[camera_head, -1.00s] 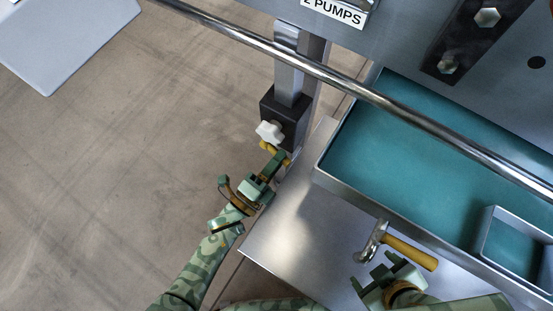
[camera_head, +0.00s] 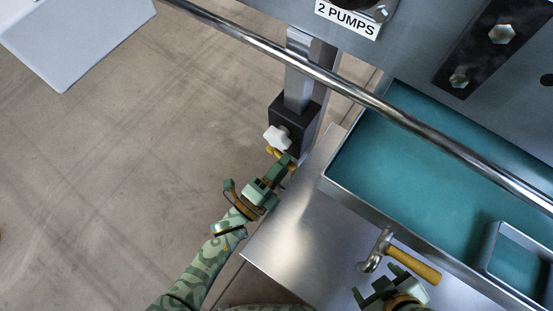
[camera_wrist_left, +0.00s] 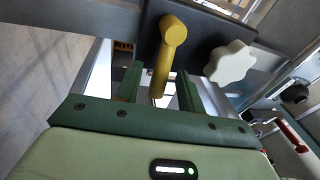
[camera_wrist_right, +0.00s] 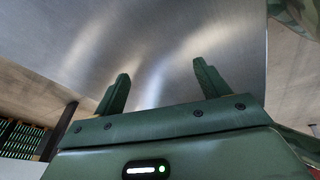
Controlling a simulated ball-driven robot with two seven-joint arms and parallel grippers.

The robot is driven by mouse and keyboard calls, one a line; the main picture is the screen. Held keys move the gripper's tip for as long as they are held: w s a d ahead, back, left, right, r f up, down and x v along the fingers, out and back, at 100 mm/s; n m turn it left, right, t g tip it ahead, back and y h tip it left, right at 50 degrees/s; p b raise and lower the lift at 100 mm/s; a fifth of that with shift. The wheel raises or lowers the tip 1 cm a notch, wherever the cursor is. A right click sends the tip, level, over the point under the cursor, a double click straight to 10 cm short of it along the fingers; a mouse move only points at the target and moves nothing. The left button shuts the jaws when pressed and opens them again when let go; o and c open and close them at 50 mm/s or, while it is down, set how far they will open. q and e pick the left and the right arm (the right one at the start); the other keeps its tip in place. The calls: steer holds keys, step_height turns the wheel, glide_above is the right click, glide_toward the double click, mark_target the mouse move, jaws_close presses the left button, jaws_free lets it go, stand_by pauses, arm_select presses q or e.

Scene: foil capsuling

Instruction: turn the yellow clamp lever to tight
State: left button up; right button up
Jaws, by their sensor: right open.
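The yellow clamp lever (camera_wrist_left: 164,62) hangs from a round hub on a dark clamp block (camera_wrist_left: 205,38) in the left wrist view. In the head view the lever (camera_head: 273,152) shows below the white knob (camera_head: 277,138), partly hidden by my left gripper. My left gripper (camera_wrist_left: 159,88) is open, with one finger on each side of the lever's handle and narrow gaps visible. It also shows in the head view (camera_head: 285,164), at the clamp.
A polished rail (camera_head: 340,82) crosses above the clamp block. Bare floor (camera_head: 130,150) is free to the left.

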steer(key=shift+r, duration=0.15)
steer(key=shift+n+g+h, duration=0.4)
steer(key=shift+g+h, duration=0.2)
steer(key=s+d+f+p, duration=0.1)
steer(key=s+d+p, duration=0.1)
steer(key=d, duration=0.1)
steer(key=shift+s+f, duration=0.35)
steer(key=shift+s, duration=0.05)
arm_select(q)
steer(key=v, duration=1.6)
steer(key=shift+s+a, duration=0.1)
steer(key=shift+a, duration=0.05)
arm_select(e)
steer(key=shift+w+a+r, duration=0.1)
steer(key=shift+w+a, duration=0.05)
